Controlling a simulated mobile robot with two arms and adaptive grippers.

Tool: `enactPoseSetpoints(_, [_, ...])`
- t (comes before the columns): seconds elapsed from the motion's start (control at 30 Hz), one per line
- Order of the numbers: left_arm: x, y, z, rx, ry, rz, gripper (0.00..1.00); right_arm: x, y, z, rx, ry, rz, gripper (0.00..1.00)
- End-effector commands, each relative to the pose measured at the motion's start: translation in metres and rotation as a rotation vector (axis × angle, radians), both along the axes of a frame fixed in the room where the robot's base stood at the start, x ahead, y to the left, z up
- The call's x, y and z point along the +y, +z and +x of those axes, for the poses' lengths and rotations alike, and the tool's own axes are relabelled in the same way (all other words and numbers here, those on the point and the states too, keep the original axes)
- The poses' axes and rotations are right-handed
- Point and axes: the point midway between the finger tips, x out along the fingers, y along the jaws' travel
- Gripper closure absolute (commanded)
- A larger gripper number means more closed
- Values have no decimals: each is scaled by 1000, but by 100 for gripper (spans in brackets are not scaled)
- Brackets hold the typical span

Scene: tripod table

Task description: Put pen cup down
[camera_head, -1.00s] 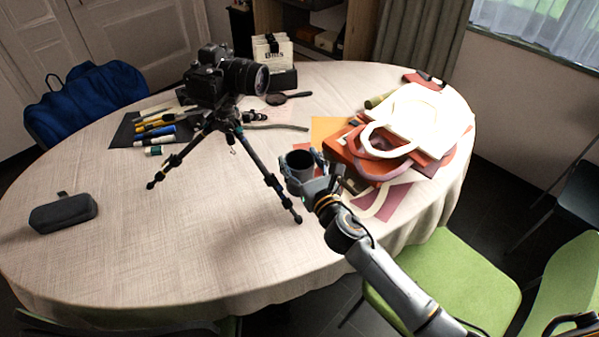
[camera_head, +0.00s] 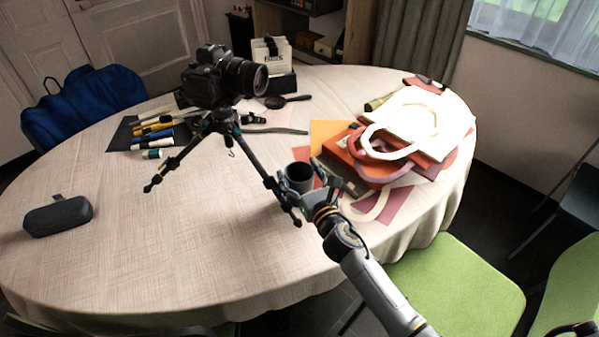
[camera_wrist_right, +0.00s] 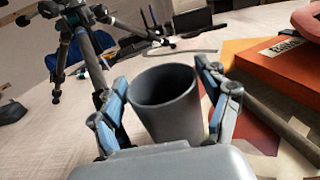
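The pen cup (camera_head: 299,178) is a dark grey, empty-looking cup near the middle-right of the table in the head view. It also shows in the right wrist view (camera_wrist_right: 167,105), with its open mouth up. My right gripper (camera_head: 301,185) has one finger on each side of it and appears shut on it; in the wrist view the fingers (camera_wrist_right: 165,88) lie close to the cup's upper sides. The cup's base is hidden by the gripper, so I cannot tell whether it touches the table (camera_head: 210,230). My left gripper is not in view.
A camera (camera_head: 222,78) on a tripod (camera_head: 258,165) stands left of the cup, one leg close to my right gripper. Orange folders and bags (camera_head: 420,120) are piled to the right. Pens (camera_head: 152,131) and a dark case (camera_head: 58,215) lie left. The front table area is clear.

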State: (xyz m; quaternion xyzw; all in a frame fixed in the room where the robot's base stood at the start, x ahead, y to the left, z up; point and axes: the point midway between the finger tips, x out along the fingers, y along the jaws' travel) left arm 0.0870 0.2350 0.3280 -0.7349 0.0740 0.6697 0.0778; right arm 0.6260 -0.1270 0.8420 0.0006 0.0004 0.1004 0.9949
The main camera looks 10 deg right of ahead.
Motion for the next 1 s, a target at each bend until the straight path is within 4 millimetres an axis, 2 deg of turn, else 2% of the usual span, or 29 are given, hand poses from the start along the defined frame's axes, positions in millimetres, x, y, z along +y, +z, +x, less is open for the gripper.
enactPoseSetpoints(0.27, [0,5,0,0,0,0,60,0,5,0,0,0,0,24])
enactPoseSetpoints(0.37, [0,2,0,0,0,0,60,-3,1,-14,2,0,-2,24])
enactPoseSetpoints(0.7, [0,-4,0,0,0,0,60,-17,0,-85,2,0,0,24])
enactPoseSetpoints(0.83, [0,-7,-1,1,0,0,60,-21,1,-104,1,0,0,24])
enactPoseSetpoints(1.0, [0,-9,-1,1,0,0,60,-24,2,-116,-1,0,0,24])
